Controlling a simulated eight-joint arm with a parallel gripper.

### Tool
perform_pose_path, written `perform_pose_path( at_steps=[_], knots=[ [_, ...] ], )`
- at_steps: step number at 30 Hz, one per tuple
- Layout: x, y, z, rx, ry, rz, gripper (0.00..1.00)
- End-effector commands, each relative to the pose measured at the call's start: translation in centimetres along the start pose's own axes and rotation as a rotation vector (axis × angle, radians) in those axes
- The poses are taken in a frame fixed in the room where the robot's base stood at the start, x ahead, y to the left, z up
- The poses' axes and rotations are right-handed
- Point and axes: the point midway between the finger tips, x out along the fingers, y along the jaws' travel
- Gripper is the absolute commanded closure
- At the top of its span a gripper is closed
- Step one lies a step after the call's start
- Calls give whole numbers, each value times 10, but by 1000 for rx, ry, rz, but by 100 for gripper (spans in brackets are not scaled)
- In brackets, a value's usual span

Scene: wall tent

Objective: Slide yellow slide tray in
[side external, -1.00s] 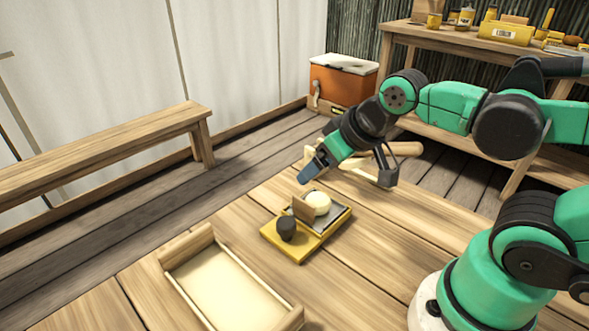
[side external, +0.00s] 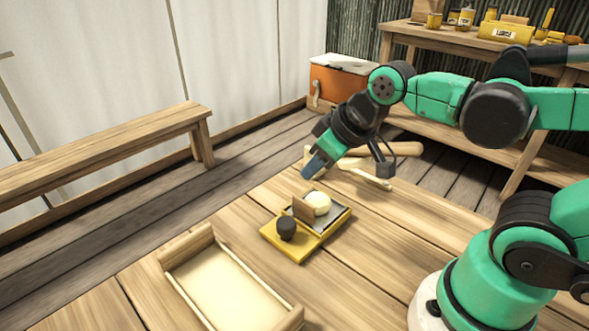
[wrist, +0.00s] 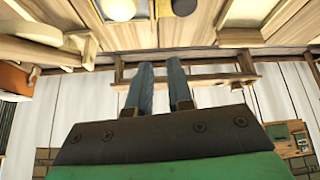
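The yellow slide tray (side external: 283,246) lies on the wooden table. A black knob (side external: 286,228) stands on its near left part. A wooden upright piece (side external: 305,213), a cream round thing (side external: 318,202) and a grey plate sit on its far part. In the wrist view, the cream round thing (wrist: 118,8) and black knob (wrist: 184,6) are cut off at the top edge. My gripper (side external: 312,172) is above and beyond the tray, apart from it, fingers angled down. In the wrist view, my gripper (wrist: 160,66) shows two blue fingers with an empty gap between them.
A shallow wooden box (side external: 172,255) with a cream floor lies left of and nearer than the tray. Wooden handle-like pieces (side external: 398,149) lie behind my gripper. A bench (side external: 110,140) and an orange cooler (side external: 340,90) stand off the table. Bare table surrounds the tray.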

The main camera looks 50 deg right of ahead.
Motion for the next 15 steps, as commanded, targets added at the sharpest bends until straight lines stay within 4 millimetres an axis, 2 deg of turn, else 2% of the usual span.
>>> perform_pose_path(
  at_steps=[3, 9, 15],
  knots=[
    [5, -15, -16, -226, -83, -97, 100],
    [20, -44, -35, -634, -172, -313, 100],
    [29, -60, -42, -848, -184, -444, 100]
  ],
)
